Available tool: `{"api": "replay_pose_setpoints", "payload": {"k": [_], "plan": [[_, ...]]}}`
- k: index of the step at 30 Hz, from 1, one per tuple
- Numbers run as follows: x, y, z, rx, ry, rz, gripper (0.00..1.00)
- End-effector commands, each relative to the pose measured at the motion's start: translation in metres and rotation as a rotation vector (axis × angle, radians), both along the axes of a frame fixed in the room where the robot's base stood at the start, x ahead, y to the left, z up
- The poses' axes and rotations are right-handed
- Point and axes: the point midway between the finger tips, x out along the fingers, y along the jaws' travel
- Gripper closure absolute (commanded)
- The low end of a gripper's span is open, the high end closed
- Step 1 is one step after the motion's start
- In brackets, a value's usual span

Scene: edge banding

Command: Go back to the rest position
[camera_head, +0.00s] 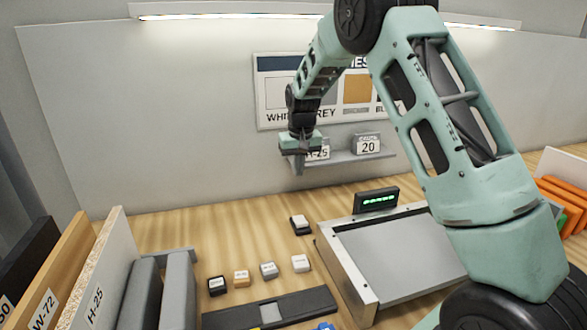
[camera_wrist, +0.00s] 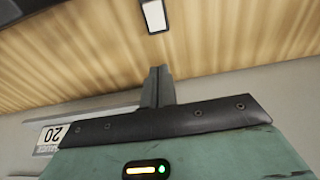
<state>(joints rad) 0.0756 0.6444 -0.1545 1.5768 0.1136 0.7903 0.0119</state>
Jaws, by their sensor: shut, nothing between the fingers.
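My gripper (camera_head: 302,158) hangs in the air in the head view, in front of the back wall and the small shelf. In the wrist view its two grey fingers (camera_wrist: 157,85) are pressed together with nothing between them. The arm rises from the lower right and bends over toward the middle.
Below lie a wooden bench (camera_head: 210,240), several small labelled blocks (camera_head: 268,270), a dark strip holder (camera_head: 270,308) and a grey machine bed (camera_head: 400,255) with a lit display (camera_head: 377,200). Labelled boards (camera_head: 95,270) stand at left. Orange boards (camera_head: 565,205) are at right.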

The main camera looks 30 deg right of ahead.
Motion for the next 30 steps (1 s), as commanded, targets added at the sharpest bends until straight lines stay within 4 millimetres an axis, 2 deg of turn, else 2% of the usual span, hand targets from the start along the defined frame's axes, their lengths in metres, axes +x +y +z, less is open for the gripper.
{"api": "replay_pose_setpoints", "payload": {"k": [8, 11, 14, 17, 18, 20, 21, 23, 24, 26, 27, 30], "plan": [[0.0, 0.0, -0.001, 0.0, 0.0, 0.0, 1.0], [-0.007, 0.023, 0.004, 0.017, 0.001, 0.033, 1.0], [-0.026, 0.07, 0.014, 0.048, 0.006, 0.107, 1.0], [-0.061, 0.131, 0.026, 0.083, 0.018, 0.213, 1.0], [-0.078, 0.155, 0.03, 0.095, 0.023, 0.26, 1.0], [-0.107, 0.188, 0.036, 0.108, 0.032, 0.333, 1.0], [-0.128, 0.208, 0.039, 0.115, 0.04, 0.384, 1.0], [-0.162, 0.236, 0.044, 0.121, 0.05, 0.461, 1.0], [-0.186, 0.252, 0.046, 0.121, 0.057, 0.514, 1.0], [-0.225, 0.272, 0.048, 0.117, 0.069, 0.596, 1.0], [-0.251, 0.282, 0.048, 0.111, 0.076, 0.649, 1.0], [-0.311, 0.296, 0.046, 0.087, 0.092, 0.772, 1.0]]}}
